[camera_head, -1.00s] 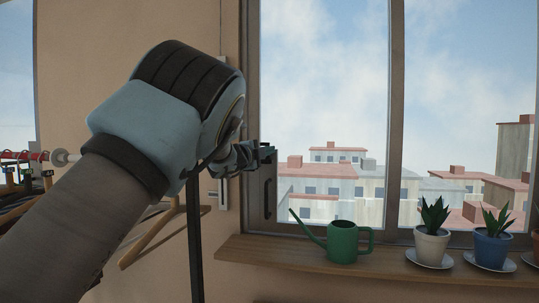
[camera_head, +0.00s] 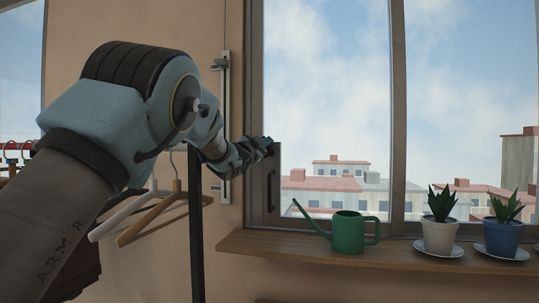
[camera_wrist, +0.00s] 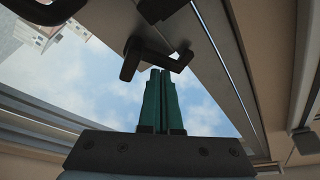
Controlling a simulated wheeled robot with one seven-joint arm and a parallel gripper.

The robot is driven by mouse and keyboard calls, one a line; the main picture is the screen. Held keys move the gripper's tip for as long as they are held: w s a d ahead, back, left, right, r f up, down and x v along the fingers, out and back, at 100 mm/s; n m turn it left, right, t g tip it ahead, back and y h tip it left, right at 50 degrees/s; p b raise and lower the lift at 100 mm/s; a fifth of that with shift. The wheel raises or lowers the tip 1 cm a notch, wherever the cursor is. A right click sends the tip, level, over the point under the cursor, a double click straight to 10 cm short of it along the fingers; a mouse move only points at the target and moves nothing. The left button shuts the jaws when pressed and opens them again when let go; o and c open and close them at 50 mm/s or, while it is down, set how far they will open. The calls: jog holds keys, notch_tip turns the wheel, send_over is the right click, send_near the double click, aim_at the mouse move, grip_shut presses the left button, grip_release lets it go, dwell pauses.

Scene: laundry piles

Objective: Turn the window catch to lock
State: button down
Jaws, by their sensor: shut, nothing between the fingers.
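The window catch (camera_wrist: 148,58) is a dark, bent lever on the window frame, in the upper middle of the wrist view. My gripper (camera_wrist: 161,72) has green fingers, pressed together and empty. Their tips are just below the catch lever in that view; I cannot tell if they touch it. In the head view my gripper (camera_head: 268,145) is at the window's left frame (camera_head: 254,100), above a dark upright pull handle (camera_head: 271,190). The catch is mostly hidden behind the gripper there.
A wooden sill (camera_head: 330,257) below the window bears a green watering can (camera_head: 348,233) and potted plants in a white pot (camera_head: 438,236) and a blue pot (camera_head: 502,237). A narrow rail (camera_head: 226,120) runs up the wall.

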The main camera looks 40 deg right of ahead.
jog(key=n+b, duration=0.1)
jog(key=n+t+b, duration=0.1)
jog(key=w+f+n+b, duration=0.1)
jog(key=shift+a+n+t, duration=0.3)
jog(key=shift+n, duration=0.1)
jog(key=r+n+t+b, duration=0.1)
jog(key=n, duration=0.1)
jog(key=r+n+b, duration=0.1)
jog(key=b, duration=0.1)
jog(key=r+n+t+b, duration=0.1)
jog(key=n+b, duration=0.1)
jog(key=shift+w+a+n+t+y, duration=0.3)
jog(key=shift+w+y, duration=0.05)
jog(key=shift+y, duration=0.05)
jog(key=b+v, duration=0.4)
jog(key=v, duration=0.6)
